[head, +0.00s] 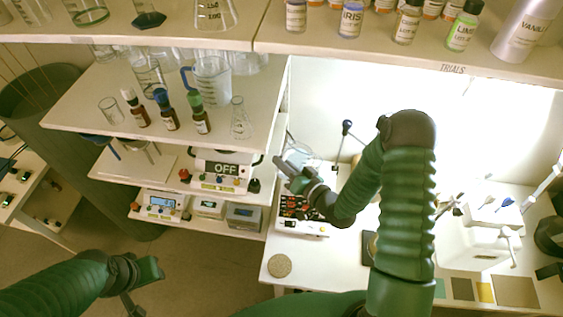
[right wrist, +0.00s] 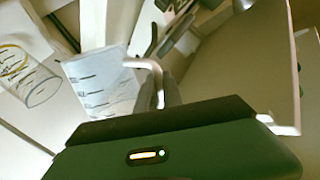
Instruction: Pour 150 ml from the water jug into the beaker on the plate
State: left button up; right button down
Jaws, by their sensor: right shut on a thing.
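My right gripper (head: 284,167) is shut on the pale handle of a clear graduated jug (right wrist: 98,84), which fills the left middle of the right wrist view. In the head view a clear vessel (head: 300,152) shows just behind this gripper and is partly hidden by it. The water level in the jug is not clear. A hot plate (head: 219,170) with an OFF display stands left of the gripper on a lower shelf. I cannot make out a beaker on it. My left gripper (head: 133,296) hangs at the lower left, away from everything; its finger opening is unclear.
Another jug (head: 211,82) with a blue handle stands on the shelf above, beside dropper bottles (head: 168,115) and a flask (head: 241,120). A clear cylinder (right wrist: 38,80) shows in the right wrist view. A rack (head: 302,214) stands below my right gripper. A balance (head: 165,204) sits lower left.

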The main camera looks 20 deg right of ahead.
aim_at(290, 153)
jog(key=shift+w+d+r+m+p, duration=0.3)
jog(key=shift+d+r+m+p, duration=0.25)
jog(key=shift+m+p, duration=0.35)
dwell(0.4)
jog(key=shift+f, duration=0.15)
jog(key=shift+s+a+f+n+b, duration=0.1)
jog(key=shift+f+n+b, duration=0.2)
jog(key=shift+b, duration=0.15)
jog(key=shift+r, duration=0.1)
jog(key=shift+w+d+r+m+p, duration=0.15)
jog(key=shift+d+r+m+p, duration=0.15)
jog(key=shift+r+p, duration=0.2)
jog(key=shift+w+d+r+m+p, duration=0.1)
jog(key=shift+d+r+m+p, duration=0.1)
jog(key=shift+r+m+p, duration=0.3)
dwell(2.6)
jog(key=shift+w+d+m+g+p, duration=0.15)
jog(key=shift+d+m+g+p, duration=0.15)
jog(key=shift+d+p, duration=0.1)
dwell(2.0)
